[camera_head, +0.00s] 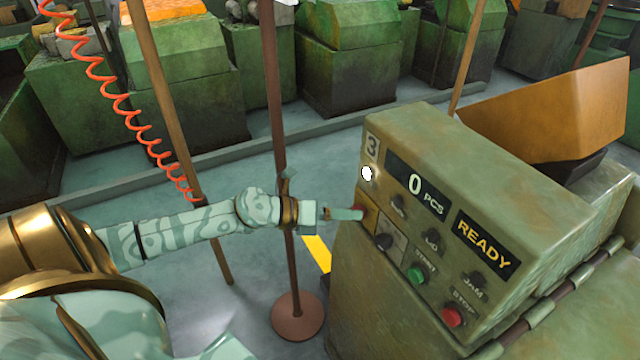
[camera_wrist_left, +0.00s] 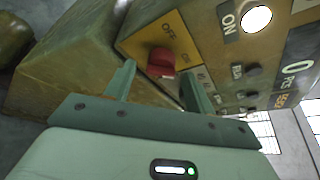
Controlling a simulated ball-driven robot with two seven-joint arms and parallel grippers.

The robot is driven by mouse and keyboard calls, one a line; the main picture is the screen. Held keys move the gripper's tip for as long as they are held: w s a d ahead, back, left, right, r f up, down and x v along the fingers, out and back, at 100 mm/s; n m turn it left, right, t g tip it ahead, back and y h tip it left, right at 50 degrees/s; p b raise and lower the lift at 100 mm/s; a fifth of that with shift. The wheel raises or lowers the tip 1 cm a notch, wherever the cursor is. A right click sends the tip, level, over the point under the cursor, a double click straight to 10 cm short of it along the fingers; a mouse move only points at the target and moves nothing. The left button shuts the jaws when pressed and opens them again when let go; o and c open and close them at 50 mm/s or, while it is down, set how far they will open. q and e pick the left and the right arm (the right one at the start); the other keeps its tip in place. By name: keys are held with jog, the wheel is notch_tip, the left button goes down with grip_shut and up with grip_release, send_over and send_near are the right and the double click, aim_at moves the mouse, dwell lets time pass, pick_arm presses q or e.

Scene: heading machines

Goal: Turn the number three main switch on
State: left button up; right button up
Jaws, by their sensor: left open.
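The number three machine's control box (camera_head: 480,180) stands at the right in the head view, with a "3" plate (camera_head: 372,145) at its upper left. The main switch is a red knob (camera_wrist_left: 161,62) on a yellow plate (camera_wrist_left: 141,42) marked OFF and ON. My left gripper (camera_head: 345,213) is at the plate and mostly hides the knob in the head view. In the left wrist view the gripper (camera_wrist_left: 158,80) is open, with its fingers either side of the red knob. I cannot tell whether they touch it. My right gripper is not in view.
A white lamp (camera_head: 367,173) shines above the switch; its label reads ON in the wrist view. The display (camera_head: 484,240) reads READY. A green START button (camera_head: 416,274) and red STOP button (camera_head: 453,316) sit lower. A brown post (camera_head: 276,120) stands by my left arm.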

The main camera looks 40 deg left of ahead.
pick_arm(q)
jog(key=shift+s, duration=0.1)
jog(key=v, duration=1.6)
jog(key=shift+p, duration=0.3)
jog(key=shift+r, duration=0.1)
